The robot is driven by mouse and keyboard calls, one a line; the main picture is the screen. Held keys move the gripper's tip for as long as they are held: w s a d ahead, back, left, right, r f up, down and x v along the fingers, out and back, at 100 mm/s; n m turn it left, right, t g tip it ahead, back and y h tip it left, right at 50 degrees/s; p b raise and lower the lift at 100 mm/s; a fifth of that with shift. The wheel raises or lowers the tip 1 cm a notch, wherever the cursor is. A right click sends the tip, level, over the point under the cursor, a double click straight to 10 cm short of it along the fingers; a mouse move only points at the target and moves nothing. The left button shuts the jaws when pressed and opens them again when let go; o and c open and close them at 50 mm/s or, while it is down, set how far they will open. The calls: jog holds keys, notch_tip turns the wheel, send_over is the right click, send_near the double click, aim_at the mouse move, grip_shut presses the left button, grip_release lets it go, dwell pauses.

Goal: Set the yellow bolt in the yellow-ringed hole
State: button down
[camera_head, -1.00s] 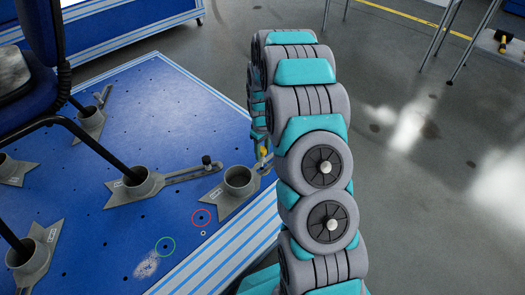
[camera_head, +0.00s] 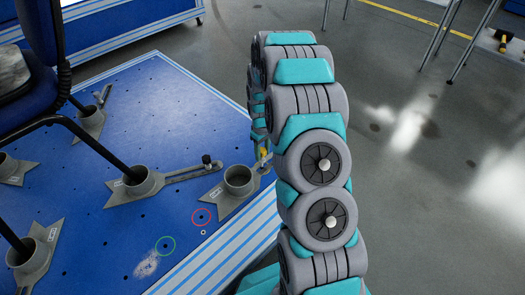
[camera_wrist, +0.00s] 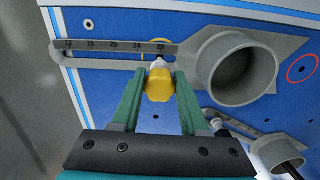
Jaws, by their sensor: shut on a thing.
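The yellow bolt (camera_wrist: 158,86) is clamped between the green fingers of my gripper (camera_wrist: 159,74) in the wrist view. Its pale tip points at the slotted, numbered arm of a grey bracket (camera_wrist: 105,55), near the slot's end beside the cup. I cannot tell whether the tip is in the slot or just above it. In the head view, a bit of the yellow bolt (camera_head: 264,153) shows beside my arm, at the end of the bracket (camera_head: 213,195). My arm hides most of the gripper there.
A red-ringed hole (camera_head: 201,217) and a green-ringed hole (camera_head: 165,246) lie on the blue platform (camera_head: 190,120). Another slotted bracket (camera_head: 135,190) holds a chair leg, with a dark knob on its slot. The chair (camera_head: 40,80) stands at the left. Open floor lies right.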

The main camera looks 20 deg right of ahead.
aim_at(262, 159)
jog(key=shift+f, duration=2.1)
jog(key=shift+c, duration=1.7)
grip_release()
notch_tip(262, 159, up, 7)
jog(key=shift+r, duration=0.4)
